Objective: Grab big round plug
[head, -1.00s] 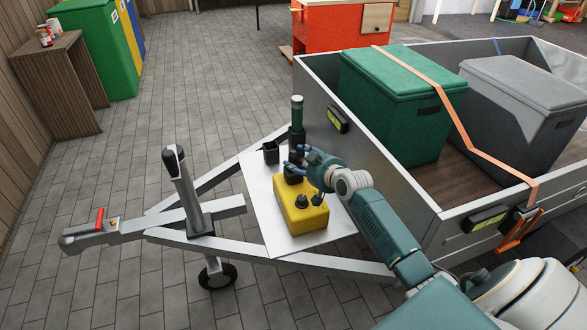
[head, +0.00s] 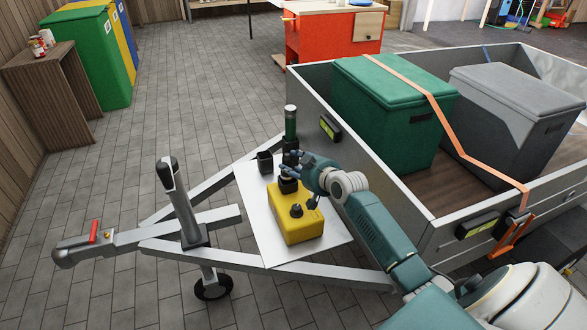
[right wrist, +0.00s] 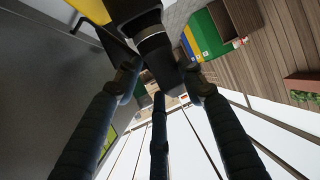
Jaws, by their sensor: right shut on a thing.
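A yellow box (head: 295,224) with black fittings on top sits on the pale plate of the trailer's drawbar in the head view. The big round plug, a black round piece (head: 287,185), is at the box's back left corner. My right gripper (head: 289,170) is at this plug, shut on it, with its blue fingers around it. In the right wrist view the fingers (right wrist: 160,80) close around a dark cylindrical part (right wrist: 152,38), with yellow (right wrist: 62,14) behind. The fingers hide part of the plug, and I cannot tell whether it is lifted clear. My left gripper is not in view.
A dark upright post with a green cylinder (head: 290,122) stands close behind my right gripper, beside a small black cup (head: 265,163). The trailer's metal side wall (head: 345,150) is to the right. A drawbar handle (head: 173,190) rises at left.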

